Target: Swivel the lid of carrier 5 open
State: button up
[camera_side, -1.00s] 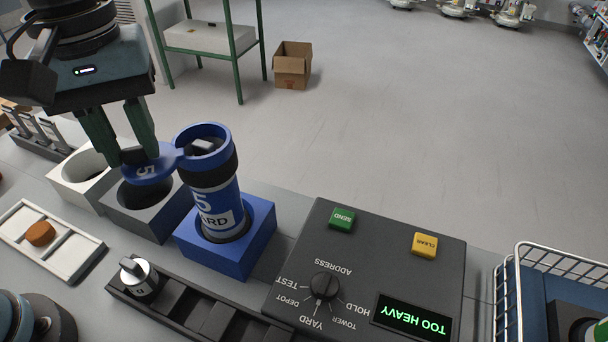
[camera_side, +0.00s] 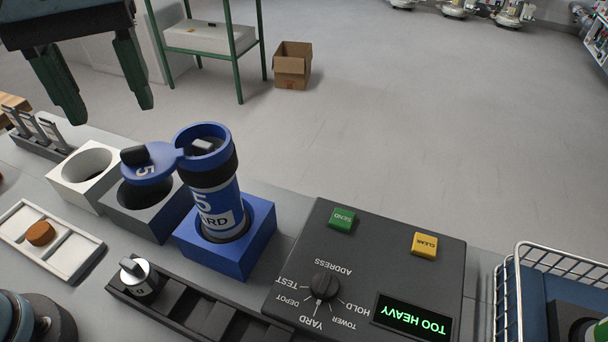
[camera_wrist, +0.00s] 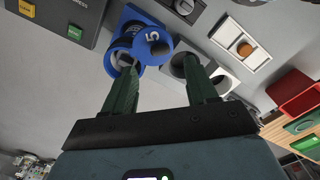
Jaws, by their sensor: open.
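Carrier 5 (camera_side: 216,198) is a blue tube with a black collar, standing upright in the blue block (camera_side: 252,247). Its blue lid (camera_side: 152,168), marked 5 and with a black knob, is swung out to the left, over the dark grey block. The carrier's mouth is uncovered, and something pale and dark shows inside it. My gripper (camera_side: 105,106) is open and empty, raised above and to the left of the lid, apart from it. In the wrist view the lid (camera_wrist: 153,44) shows beyond the green fingers (camera_wrist: 163,82).
A dark grey block (camera_side: 157,220) and a white block (camera_side: 68,180) with round holes stand left of the carrier. The control box (camera_side: 375,240) at right displays TOO HEAVY. A white tray (camera_side: 72,258) holds an orange disc (camera_side: 40,233). A wire basket (camera_side: 548,262) stands far right.

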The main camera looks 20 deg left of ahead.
aim_at(132, 147)
notch_tip(132, 147, up, 6)
dwell(0.4)
jog(key=w+a+f+m+t, duration=0.2)
jog(key=a+f, duration=0.5)
jog(key=f, duration=0.4)
jog(key=w+a+f+m+t, duration=0.3)
jog(key=a+f+m+t, duration=0.2)
jog(key=f, duration=0.6)
jog(key=shift+w+a+f+m, duration=0.3)
jog(key=shift+a+m, duration=0.4)
jog(key=shift+a, duration=0.55)
jog(key=shift+o, duration=0.3)
jog(key=shift+r, duration=0.15)
